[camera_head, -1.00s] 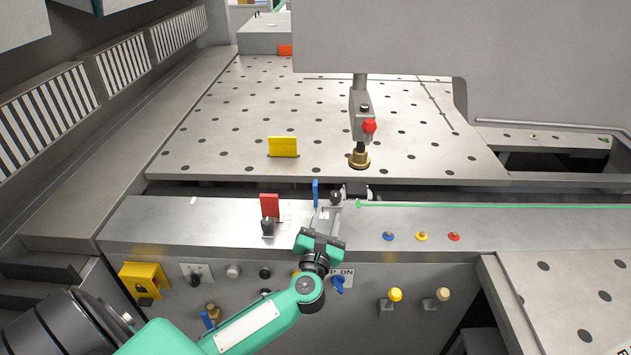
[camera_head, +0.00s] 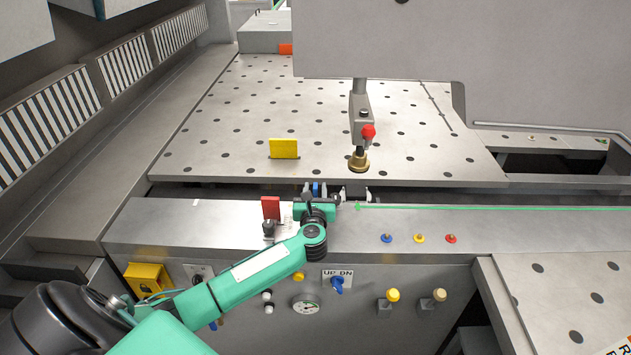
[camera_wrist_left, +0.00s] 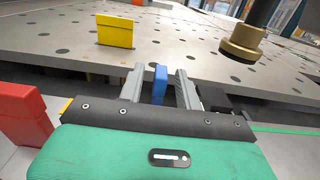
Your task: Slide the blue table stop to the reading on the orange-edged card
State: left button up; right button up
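The blue table stop (camera_wrist_left: 160,84) stands upright between the two grey fingers of my left gripper (camera_wrist_left: 158,86) in the left wrist view. Gaps show on both sides of it, so the fingers look open around it. In the head view my left gripper (camera_head: 316,190) is over the front ledge, and only the top of the blue stop (camera_head: 316,188) shows past it. A red stop (camera_head: 271,208) stands to the left on the ledge. A yellow stop (camera_head: 284,148) stands on the perforated table. I cannot make out the orange-edged card. My right gripper is out of view.
A brass-footed clamp with a red knob (camera_head: 368,131) hangs over the table, right of the gripper. A green line (camera_head: 480,208) runs along the ledge to the right. Blue, yellow and red buttons (camera_head: 419,238) sit on the ledge. The perforated table (camera_head: 220,120) is mostly clear.

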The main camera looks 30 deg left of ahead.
aim_at(316, 184)
pick_arm(q)
jog(key=shift+x, duration=1.5)
grip_shut()
